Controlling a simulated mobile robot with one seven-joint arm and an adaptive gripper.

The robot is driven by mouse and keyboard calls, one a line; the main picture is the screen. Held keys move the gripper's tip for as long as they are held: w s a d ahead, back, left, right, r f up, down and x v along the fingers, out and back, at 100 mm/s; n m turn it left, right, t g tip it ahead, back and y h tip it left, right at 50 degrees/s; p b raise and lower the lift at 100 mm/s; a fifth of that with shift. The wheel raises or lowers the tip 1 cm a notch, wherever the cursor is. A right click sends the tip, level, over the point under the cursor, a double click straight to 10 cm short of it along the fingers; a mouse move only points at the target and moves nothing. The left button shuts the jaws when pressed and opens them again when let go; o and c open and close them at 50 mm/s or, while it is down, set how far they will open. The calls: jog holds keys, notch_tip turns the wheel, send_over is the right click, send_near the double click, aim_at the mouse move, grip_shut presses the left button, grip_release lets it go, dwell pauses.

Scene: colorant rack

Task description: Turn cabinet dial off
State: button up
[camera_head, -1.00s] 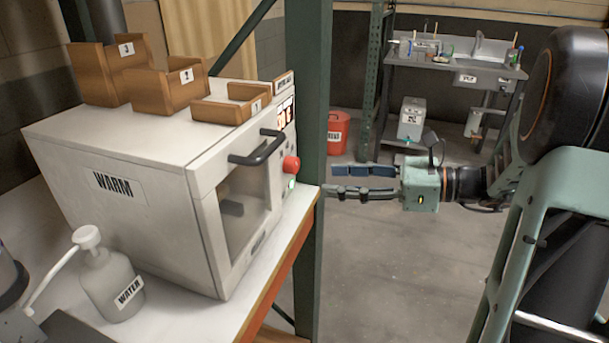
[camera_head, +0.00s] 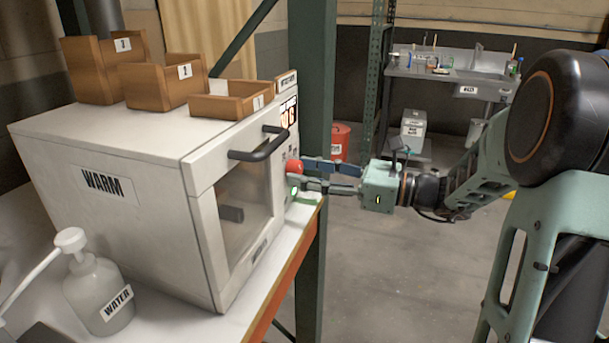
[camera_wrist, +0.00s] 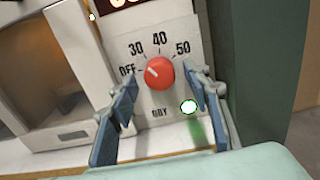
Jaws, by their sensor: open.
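The white cabinet (camera_head: 150,235) labelled WARM stands on the shelf at left in the head view. Its red dial (camera_wrist: 160,73) shows in the wrist view, with OFF, 30, 40 and 50 printed around it. The dial's pale mark points to the upper left, roughly between OFF and 30. In the head view the dial (camera_head: 294,166) is at the cabinet's front right. My gripper (camera_head: 300,175) is open, its blue-padded fingers reaching the dial from the right. In the wrist view the fingers lie on either side of the dial with gaps; contact is not visible.
A lit green-white button (camera_wrist: 189,106) sits just below right of the dial. A black door handle (camera_head: 258,146) projects left of it. A green post (camera_head: 310,80) stands close behind my fingers. A WATER bottle (camera_head: 97,290) and wooden bins (camera_head: 160,88) are farther left.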

jog(key=shift+w+a, duration=0.15)
jog(key=shift+a, duration=0.2)
jog(key=shift+c, duration=0.6)
jog(key=c, duration=1)
jog(key=shift+n, duration=0.3)
jog(key=n+b, duration=0.2)
jog(key=n, duration=0.2)
jog(key=shift+f, duration=0.1)
jog(key=shift+n+b, duration=1.4)
jog(key=shift+n, duration=0.7)
jog(key=shift+w, duration=0.1)
